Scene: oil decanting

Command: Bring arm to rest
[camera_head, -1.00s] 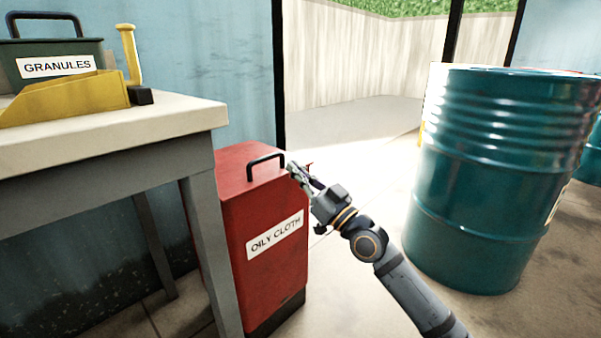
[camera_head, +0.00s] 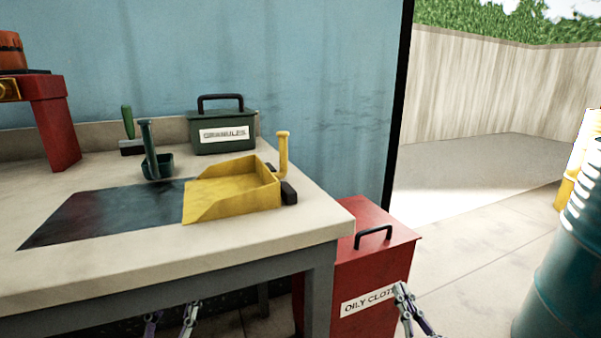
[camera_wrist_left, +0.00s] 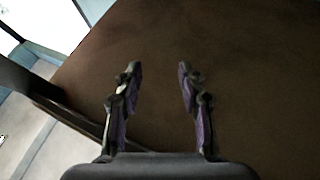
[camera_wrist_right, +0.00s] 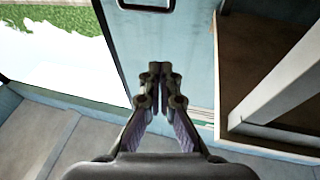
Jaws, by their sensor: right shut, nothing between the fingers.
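My right gripper (camera_head: 403,294) shows at the lower right of the head view, in front of the red oily cloth bin (camera_head: 378,262). In the right wrist view its fingers (camera_wrist_right: 160,78) are together with nothing between them. My left gripper (camera_head: 172,318) shows low in the head view, in front of the workbench's underside. In the left wrist view its fingers (camera_wrist_left: 157,72) stand apart and empty, with a brown surface filling most of the picture behind them.
The workbench (camera_head: 300,218) carries a yellow dustpan (camera_head: 235,190), a dark mat (camera_head: 95,215), a green scoop (camera_head: 155,160), a brush (camera_head: 130,140) and the granules box (camera_head: 222,128). A teal drum (camera_head: 570,270) stands at the right. The floor (camera_head: 470,220) between bin and drum is clear.

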